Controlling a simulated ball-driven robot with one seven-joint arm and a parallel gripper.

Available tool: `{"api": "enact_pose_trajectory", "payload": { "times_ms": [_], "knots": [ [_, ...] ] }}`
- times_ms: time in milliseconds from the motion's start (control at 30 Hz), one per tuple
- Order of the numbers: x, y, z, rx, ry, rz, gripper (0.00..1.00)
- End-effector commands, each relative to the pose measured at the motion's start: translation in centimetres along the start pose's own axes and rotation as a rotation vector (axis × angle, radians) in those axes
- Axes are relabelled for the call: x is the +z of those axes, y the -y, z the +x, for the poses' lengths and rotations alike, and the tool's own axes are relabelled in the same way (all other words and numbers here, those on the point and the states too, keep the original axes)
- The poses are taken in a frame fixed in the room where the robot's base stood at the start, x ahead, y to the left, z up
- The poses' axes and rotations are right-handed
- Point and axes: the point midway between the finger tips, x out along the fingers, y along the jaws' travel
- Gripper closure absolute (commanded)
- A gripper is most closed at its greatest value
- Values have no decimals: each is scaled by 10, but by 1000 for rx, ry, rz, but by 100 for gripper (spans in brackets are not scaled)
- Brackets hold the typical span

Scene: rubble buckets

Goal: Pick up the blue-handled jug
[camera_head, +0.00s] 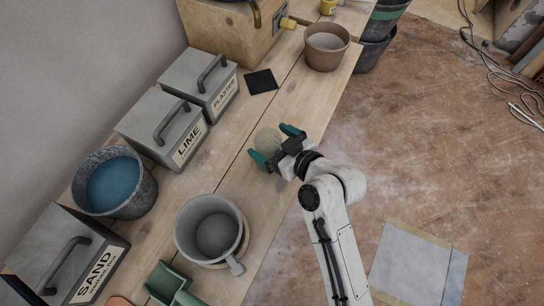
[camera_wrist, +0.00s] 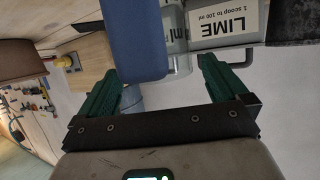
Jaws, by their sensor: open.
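The clear jug (camera_head: 267,139) stands on the wooden bench in the head view, just beyond my gripper, and is partly hidden by it. Its blue handle (camera_wrist: 136,40) shows large in the wrist view, with part of the clear body (camera_wrist: 179,58) behind it. The handle is hidden in the head view. My gripper (camera_head: 275,146) is open, its two green fingers spread on the jug's near side. In the wrist view the open fingers (camera_wrist: 160,76) lie either side of the handle's end. I cannot tell whether they touch it.
Grey bins marked LIME (camera_head: 163,130), PLASTER (camera_head: 203,83) and SAND (camera_head: 62,262) line the wall. A grey pot with a handle (camera_head: 188,240), a bucket of blue contents (camera_head: 142,200) and a green object (camera_head: 168,283) stand nearer. A brown pot (camera_head: 327,58) is farther off.

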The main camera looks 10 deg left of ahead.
Motion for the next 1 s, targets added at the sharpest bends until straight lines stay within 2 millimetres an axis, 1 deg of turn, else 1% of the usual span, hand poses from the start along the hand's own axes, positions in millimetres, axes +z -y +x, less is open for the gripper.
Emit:
{"api": "enact_pose_trajectory", "payload": {
  "times_ms": [33, 100, 200, 433, 467, 1000],
  "knots": [
    [-1, 0, 7, -1, 1, 0, 0],
    [-1, -1, 14, 0, 0, 0, 0],
    [0, 0, 20, 0, 2, 0, 0],
    [0, 0, 21, 1, 1, 0, 0],
    [0, 0, 21, 1, 1, 0, 2],
    [0, 0, 20, 1, 1, 0, 54]
  ]
}}
